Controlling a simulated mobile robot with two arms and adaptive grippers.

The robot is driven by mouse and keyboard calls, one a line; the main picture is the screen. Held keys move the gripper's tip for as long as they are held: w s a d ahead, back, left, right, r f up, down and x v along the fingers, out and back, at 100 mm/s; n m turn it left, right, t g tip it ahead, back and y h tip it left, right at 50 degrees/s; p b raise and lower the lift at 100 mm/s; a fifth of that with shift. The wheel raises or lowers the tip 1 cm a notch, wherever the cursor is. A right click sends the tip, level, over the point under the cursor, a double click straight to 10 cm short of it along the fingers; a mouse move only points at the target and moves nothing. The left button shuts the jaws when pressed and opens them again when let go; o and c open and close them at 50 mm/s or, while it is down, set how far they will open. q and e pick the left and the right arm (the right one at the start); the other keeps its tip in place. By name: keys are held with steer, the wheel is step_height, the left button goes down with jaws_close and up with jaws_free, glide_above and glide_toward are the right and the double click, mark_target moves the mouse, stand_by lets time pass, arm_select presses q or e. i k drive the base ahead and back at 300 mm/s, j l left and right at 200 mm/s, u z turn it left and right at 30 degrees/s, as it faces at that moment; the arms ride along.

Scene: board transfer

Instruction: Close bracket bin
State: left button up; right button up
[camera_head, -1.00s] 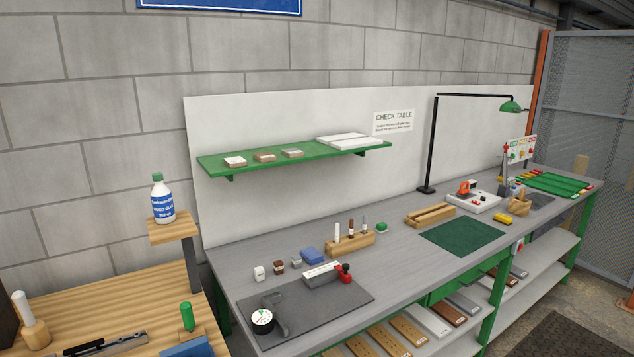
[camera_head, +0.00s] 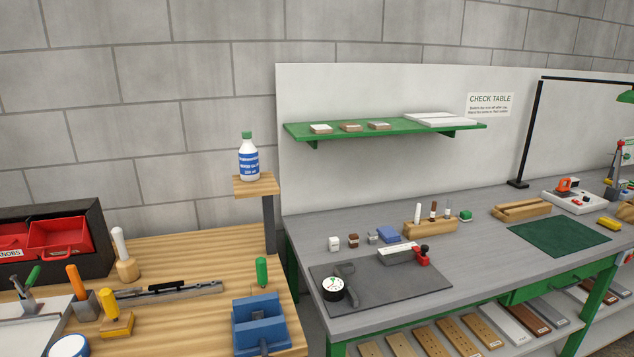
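Red bins sit in a dark cabinet (camera_head: 92,222) at the left edge of the wooden bench. One red bin (camera_head: 60,236) shows whole, with a handle on its front. Left of it, a second red bin (camera_head: 10,240) is cut by the picture edge, with a label that reads "KNOBS". No bin labelled for brackets can be read in this view. I cannot tell for sure how far either bin is pulled out. Neither of my grippers is in view.
The wooden bench (camera_head: 190,265) holds a blue vise (camera_head: 260,325), several handled tools and a long metal tool (camera_head: 170,288). A glue bottle (camera_head: 248,160) stands on a raised wooden stand. The grey check table (camera_head: 470,235) is to the right, with a dark mat and green cloth.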

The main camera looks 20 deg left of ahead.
mark_target(50, 239)
steer(key=u, duration=1.9)
